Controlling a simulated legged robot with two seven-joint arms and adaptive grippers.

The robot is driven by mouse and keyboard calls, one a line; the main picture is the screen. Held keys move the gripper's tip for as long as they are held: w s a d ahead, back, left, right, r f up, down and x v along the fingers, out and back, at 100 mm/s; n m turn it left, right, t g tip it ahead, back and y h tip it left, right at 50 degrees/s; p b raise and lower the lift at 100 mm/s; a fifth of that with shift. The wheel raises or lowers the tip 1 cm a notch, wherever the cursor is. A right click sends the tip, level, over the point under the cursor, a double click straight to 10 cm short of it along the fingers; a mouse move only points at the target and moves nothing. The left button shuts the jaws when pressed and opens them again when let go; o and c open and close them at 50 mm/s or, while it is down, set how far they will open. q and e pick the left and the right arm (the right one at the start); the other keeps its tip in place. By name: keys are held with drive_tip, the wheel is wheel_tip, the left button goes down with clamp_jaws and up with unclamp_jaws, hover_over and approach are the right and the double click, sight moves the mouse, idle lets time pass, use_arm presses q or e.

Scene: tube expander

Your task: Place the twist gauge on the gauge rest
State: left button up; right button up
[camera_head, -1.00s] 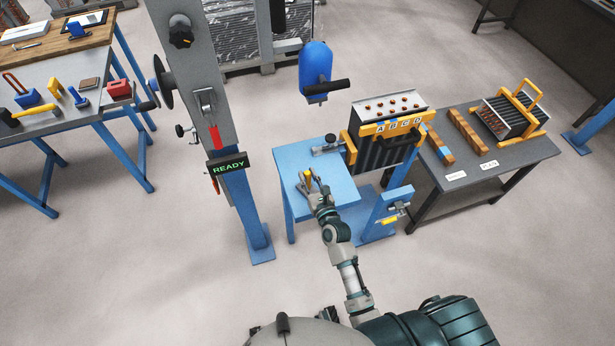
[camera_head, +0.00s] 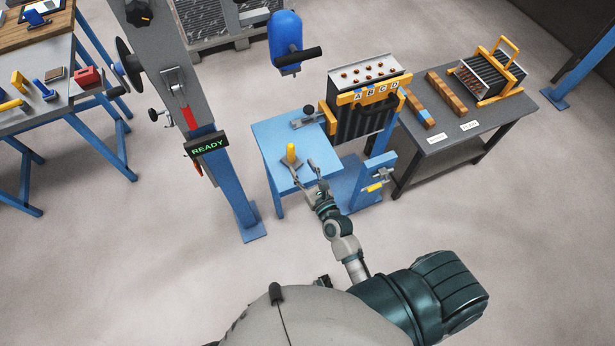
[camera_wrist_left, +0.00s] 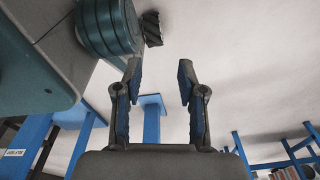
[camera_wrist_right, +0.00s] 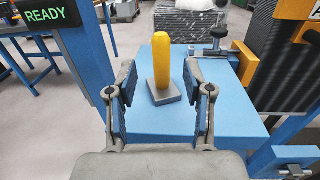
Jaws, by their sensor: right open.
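A yellow upright handle, which looks like the twist gauge (camera_head: 291,153), stands on the blue table near its front. In the right wrist view the yellow handle (camera_wrist_right: 161,60) rises from a small grey square block (camera_wrist_right: 164,94). I cannot tell whether this block is the gauge rest or the gauge's own base. My right gripper (camera_head: 310,180) is open and empty at the table's front edge. Its fingers sit apart, on the near side of the yellow handle, not touching it. My left gripper (camera_wrist_left: 158,72) is open and empty, low beside my body, away from the table.
A grey column with a READY sign (camera_head: 207,147) stands left of the blue table (camera_head: 265,140). A blue post with a small bracket (camera_head: 375,180) is close on the right. Behind are a clamp (camera_head: 308,118) and a lettered rack (camera_head: 372,92). A dark side table (camera_head: 478,135) stands right.

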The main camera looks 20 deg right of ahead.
drive_tip(key=s+a+f+n+g+y, duration=0.1)
drive_tip(key=s+f+n+g, duration=0.35)
drive_tip(key=f+n, duration=0.6)
drive_tip(key=s+a+f+n+g, duration=0.1)
drive_tip(key=s+f+n+g, duration=0.35)
drive_tip(key=f, duration=1.15)
use_arm(q)
drive_tip(key=shift+w+d+r, duration=0.25)
drive_tip(key=shift+w+d, duration=0.2)
drive_tip(key=shift+d, duration=0.2)
use_arm(e)
drive_tip(key=s+d+f+n+g+h, duration=0.1)
drive_tip(key=s+d+f+n+g, duration=0.2)
drive_tip(key=s+f+n, duration=0.7)
drive_tip(key=s+d+f+n+g+h, duration=0.1)
drive_tip(key=s+d+f+n+g, duration=0.3)
drive_tip(key=s+f+n, duration=0.7)
drive_tip(key=s+n, duration=0.1)
drive_tip(key=s, duration=0.4)
drive_tip(key=shift+d+f+g+h, duration=0.15)
drive_tip(key=shift+f+g+h, duration=0.15)
drive_tip(key=shift+g+h, duration=0.1)
use_arm(q)
drive_tip(key=shift+w, duration=0.1)
use_arm(e)
drive_tip(key=shift+s, duration=0.1)
